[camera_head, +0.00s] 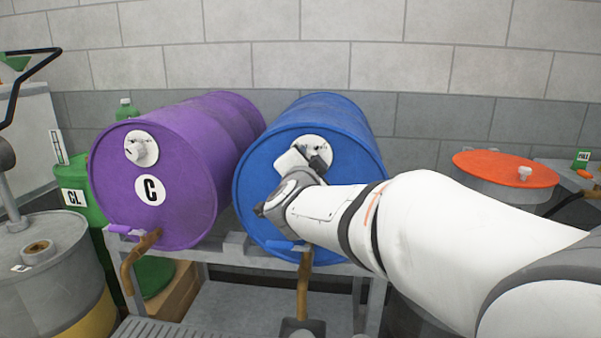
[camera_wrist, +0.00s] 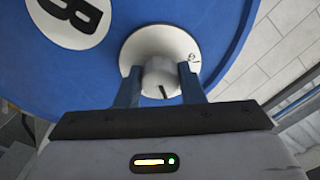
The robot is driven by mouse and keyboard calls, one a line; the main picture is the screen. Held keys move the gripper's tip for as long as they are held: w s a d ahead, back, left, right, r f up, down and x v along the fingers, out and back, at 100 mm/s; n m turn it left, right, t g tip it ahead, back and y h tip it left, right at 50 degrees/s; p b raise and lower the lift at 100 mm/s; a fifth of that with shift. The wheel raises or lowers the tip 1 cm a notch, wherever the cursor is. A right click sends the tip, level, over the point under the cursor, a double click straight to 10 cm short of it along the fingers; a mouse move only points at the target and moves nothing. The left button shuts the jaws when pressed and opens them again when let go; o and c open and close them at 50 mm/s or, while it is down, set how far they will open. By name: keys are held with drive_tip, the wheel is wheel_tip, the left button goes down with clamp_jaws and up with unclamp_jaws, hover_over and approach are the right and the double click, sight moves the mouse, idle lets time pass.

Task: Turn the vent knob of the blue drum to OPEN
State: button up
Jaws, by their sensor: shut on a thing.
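The blue drum (camera_head: 345,128) lies on its side on a grey rack, its round end facing me. In the wrist view its face (camera_wrist: 130,30) shows a white disc with a letter. The vent knob (camera_wrist: 160,78) is a pale round knob with a dark mark line, on a round white plate (camera_wrist: 150,42). My gripper (camera_wrist: 160,84) is shut on the knob, one blue-grey finger on each side. In the head view my gripper (camera_head: 318,158) is at the drum's upper face, and my wrist hides much of the face. The plate's lettering is mostly hidden or too small to read.
A purple drum (camera_head: 205,140) marked C lies left of the blue drum, with its own white knob plate (camera_head: 141,149). Taps (camera_head: 304,275) hang below both drums on the rack (camera_head: 265,262). An orange-topped drum (camera_head: 500,168) stands at right. A grey drum (camera_head: 40,262) stands at left.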

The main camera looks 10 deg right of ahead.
drive_tip(key=shift+d+r+m+b, duration=0.15)
drive_tip(key=shift+m+b, duration=0.4)
drive_tip(key=shift+m, duration=0.45)
drive_tip(key=o, duration=0.8)
drive_tip(key=shift+s, duration=0.15)
drive_tip(key=shift+o, duration=1)
drive_tip(key=p+v, duration=0.1)
drive_tip(key=v, duration=0.6)
drive_tip(key=shift+s, duration=0.3)
